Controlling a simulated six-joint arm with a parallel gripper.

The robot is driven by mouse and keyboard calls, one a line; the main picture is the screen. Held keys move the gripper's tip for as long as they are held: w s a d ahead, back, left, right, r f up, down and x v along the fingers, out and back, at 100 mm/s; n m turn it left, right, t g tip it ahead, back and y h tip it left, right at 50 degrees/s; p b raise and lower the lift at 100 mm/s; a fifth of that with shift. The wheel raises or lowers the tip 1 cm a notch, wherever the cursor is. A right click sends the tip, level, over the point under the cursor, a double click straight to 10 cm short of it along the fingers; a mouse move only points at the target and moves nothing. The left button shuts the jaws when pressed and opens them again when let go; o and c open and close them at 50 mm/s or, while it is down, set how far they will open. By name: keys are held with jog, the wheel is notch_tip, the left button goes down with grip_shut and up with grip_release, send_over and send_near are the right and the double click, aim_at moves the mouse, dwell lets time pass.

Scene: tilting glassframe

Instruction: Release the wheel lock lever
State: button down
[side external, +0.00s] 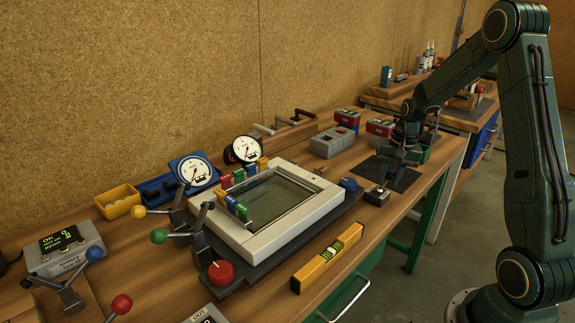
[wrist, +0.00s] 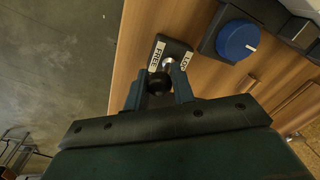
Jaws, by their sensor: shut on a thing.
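The wheel lock is a small dark box (side external: 377,196) at the front right of the bench, beside the glass frame's base. In the wrist view the box (wrist: 173,47) has a FREE label on the left and a LOCK label on the right. Its lever has a short silver stem (wrist: 168,64) and a black ball knob (wrist: 157,84). My gripper (wrist: 160,86) is shut on the lever at the knob, with a finger on each side. In the side view my gripper (side external: 388,172) hides the lever, and I cannot tell which label it is set to.
A blue knob (side external: 348,185) sits close left of the lock box. The white glass frame (side external: 300,222) stands on a dark base to the left. A yellow level (side external: 328,257) lies at the front edge. A grey box (side external: 333,142) and red-topped boxes (side external: 380,128) stand behind.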

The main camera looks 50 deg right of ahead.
jog(key=shift+s+f+t, duration=0.1)
jog(key=shift+s+t, duration=0.15)
jog(key=shift+t, duration=0.15)
jog(key=c, duration=1.2)
grip_release()
jog(key=v, duration=1.3)
jog(key=shift+r, duration=0.4)
